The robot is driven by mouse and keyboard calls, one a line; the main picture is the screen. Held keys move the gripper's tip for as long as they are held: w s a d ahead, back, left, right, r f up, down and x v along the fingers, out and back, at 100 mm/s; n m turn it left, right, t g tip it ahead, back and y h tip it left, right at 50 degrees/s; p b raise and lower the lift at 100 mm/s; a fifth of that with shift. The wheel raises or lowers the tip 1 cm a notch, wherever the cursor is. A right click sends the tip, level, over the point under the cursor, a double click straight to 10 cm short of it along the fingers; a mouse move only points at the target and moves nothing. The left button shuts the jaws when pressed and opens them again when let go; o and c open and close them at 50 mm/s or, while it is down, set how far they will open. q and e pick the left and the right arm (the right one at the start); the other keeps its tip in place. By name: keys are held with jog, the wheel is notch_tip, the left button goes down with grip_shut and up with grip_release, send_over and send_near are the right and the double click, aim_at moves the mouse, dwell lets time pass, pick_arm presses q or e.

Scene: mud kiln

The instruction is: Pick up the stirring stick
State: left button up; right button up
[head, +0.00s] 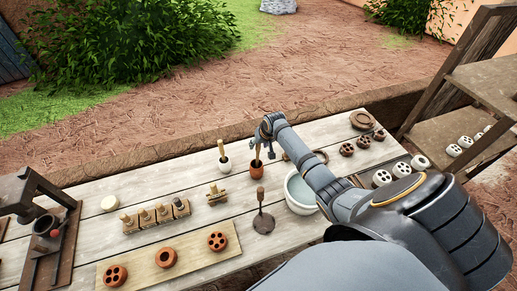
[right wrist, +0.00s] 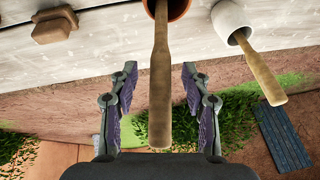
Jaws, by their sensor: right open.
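A wooden stick (right wrist: 160,85) with a thick rounded end stands in a small terracotta cup (head: 257,171); its upper part shows in the head view (head: 257,152). My right gripper (right wrist: 159,78) is open, with one finger on each side of this stick and visible gaps on both sides. In the head view my right gripper (head: 267,135) is at the stick's upper end. A second wooden stick (right wrist: 258,70) leans in a white cup (head: 225,166) to the left in the head view. My left gripper is not in view.
A white bowl of water (head: 299,194) stands close beside my right forearm. A round-bladed tool (head: 263,222), wooden stamps (head: 157,214) and a board with clay pieces (head: 190,255) lie nearer. A wooden shelf (head: 480,95) stands at the right.

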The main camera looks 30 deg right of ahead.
jog(key=shift+w+f, duration=0.2)
jog(key=shift+f, duration=0.1)
jog(key=shift+w+f, duration=0.2)
jog(key=shift+w, duration=0.05)
jog(key=shift+s+r, duration=0.15)
jog(key=shift+s, duration=0.05)
jog(key=c, duration=0.6)
grip_shut()
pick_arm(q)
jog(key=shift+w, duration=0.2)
